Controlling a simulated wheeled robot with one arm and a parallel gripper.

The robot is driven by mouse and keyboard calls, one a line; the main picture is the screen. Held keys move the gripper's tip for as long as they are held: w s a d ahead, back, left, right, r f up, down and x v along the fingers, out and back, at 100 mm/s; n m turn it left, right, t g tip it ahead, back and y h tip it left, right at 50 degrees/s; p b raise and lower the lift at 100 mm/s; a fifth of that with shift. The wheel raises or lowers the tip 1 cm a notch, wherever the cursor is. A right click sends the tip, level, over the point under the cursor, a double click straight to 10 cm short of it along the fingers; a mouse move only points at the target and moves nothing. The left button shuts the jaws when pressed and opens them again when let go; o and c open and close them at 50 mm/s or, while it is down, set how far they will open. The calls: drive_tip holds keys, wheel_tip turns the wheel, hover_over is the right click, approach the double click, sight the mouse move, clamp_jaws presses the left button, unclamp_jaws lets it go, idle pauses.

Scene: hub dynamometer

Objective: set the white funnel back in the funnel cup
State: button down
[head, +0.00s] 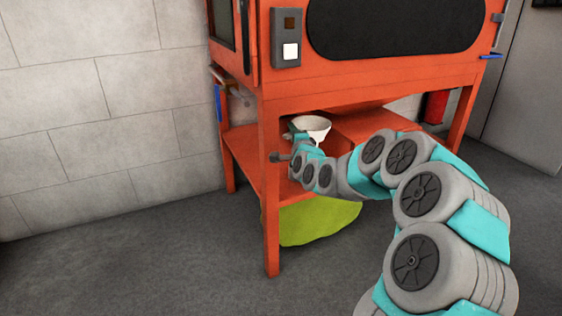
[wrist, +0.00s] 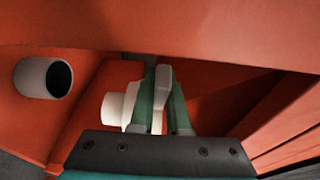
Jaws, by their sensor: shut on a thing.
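The white funnel (head: 313,125) is under the orange cabinet, above the lower shelf, its wide mouth facing up in the head view. My gripper (head: 298,137) is at its left side. In the wrist view, the green fingers of my gripper (wrist: 161,105) are closed on a white part of the funnel (wrist: 116,108), and the fingers hide some of it. A short grey tube with a dark open end (wrist: 42,77) stands left of the fingers in the wrist view, apart from the funnel. It looks like a cup, but I cannot tell surely that it is the funnel cup.
The orange frame's front leg (head: 270,190) stands close to my arm, with a small grey fitting (head: 278,157) beside it. The orange lower shelf (head: 245,150) lies below, with a green rounded thing (head: 315,222) underneath. Open floor (head: 130,260) lies to the left.

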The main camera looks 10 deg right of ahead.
drive_tip(key=w+a, duration=0.3)
drive_tip(key=a, duration=0.1)
drive_tip(key=shift+s+d+f+b, duration=0.1)
drive_tip(key=shift+f+b, duration=0.1)
drive_tip(key=shift+f, duration=1.8)
drive_tip(key=shift+s+d+f+b, duration=0.1)
drive_tip(key=shift+d+f+b, duration=0.05)
drive_tip(key=shift+f, duration=1.8)
drive_tip(key=shift+d+f+b, duration=0.1)
drive_tip(key=shift+f+b, duration=0.1)
drive_tip(key=shift+f, duration=1.8)
drive_tip(key=shift+f, duration=0.3)
drive_tip(key=c, duration=0.9)
unclamp_jaws()
drive_tip(key=shift+r, duration=0.1)
